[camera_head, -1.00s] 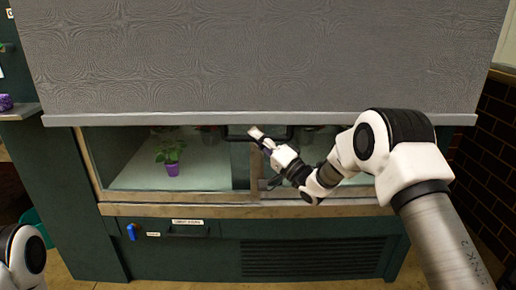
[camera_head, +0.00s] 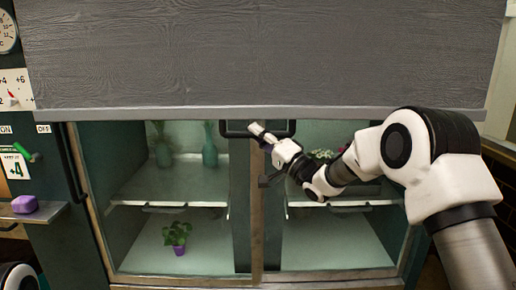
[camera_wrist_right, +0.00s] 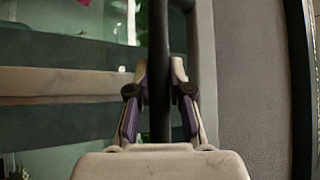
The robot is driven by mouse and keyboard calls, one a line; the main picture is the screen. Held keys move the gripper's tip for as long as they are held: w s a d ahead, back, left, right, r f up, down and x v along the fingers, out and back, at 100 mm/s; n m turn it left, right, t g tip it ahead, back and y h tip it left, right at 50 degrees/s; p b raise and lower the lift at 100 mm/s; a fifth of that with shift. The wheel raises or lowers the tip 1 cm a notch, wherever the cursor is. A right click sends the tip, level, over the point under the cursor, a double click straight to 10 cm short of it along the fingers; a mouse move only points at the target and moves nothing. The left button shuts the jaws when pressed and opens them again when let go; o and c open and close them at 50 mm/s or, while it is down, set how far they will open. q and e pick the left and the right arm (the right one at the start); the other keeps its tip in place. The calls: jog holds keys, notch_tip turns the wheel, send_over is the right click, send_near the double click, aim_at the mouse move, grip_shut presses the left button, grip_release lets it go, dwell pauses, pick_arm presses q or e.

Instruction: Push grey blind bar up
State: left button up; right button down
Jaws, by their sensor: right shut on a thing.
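The grey blind (camera_head: 260,60) covers the upper part of the cabinet. Its pale grey bar (camera_head: 380,112) runs level along the lower edge, above the glass doors. A black handle (camera_head: 238,130) hangs under the bar near the middle. My right gripper (camera_head: 262,134) is shut on this handle. In the right wrist view the handle (camera_wrist_right: 158,60) runs between the two fingers of my gripper (camera_wrist_right: 159,100), with the blind (camera_wrist_right: 250,80) to the right. My left gripper is out of view; only a bit of my left arm shows at the lower left.
Behind the glass, vases (camera_head: 209,150) stand on an upper shelf and a potted plant (camera_head: 177,236) below. A side shelf (camera_head: 30,214) with a purple item (camera_head: 24,204) is at the left. A dark brick wall is at the right.

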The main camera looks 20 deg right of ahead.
notch_tip(320, 180, up, 40)
jog(key=p, duration=2.5)
jog(key=shift+p, duration=0.4)
jog(key=c, duration=1.5)
grip_release()
jog(key=shift+d, duration=0.1)
jog(key=shift+o, duration=0.9)
jog(key=shift+f, duration=0.2)
jog(key=v, duration=1.2)
